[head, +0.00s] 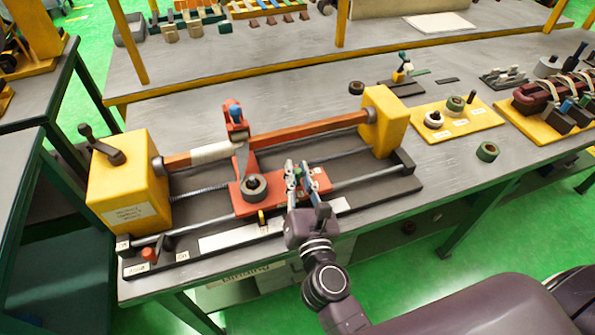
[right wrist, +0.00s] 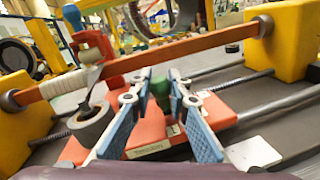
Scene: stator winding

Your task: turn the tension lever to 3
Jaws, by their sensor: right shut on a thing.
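The tension lever has a green knob (right wrist: 176,88) and stands on the red carriage (head: 240,200) of the winding machine. My right gripper (head: 300,172) is over the right part of this carriage, its two blue-padded fingers on either side of the lever. It is shut on the lever, which shows between the fingers in the right wrist view. A white label lies on the carriage front (right wrist: 148,148) in that view. The scale numbers at the lever are too small or hidden to read. My left gripper is not in view.
A grey wire spool (head: 254,187) sits on the carriage left of my right gripper. The red bar (head: 300,134) runs behind, between yellow end blocks (head: 384,122). A crank (head: 104,147) is on the left block. A yellow tray (head: 457,120) with spools stands right; the bench front right is mostly clear.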

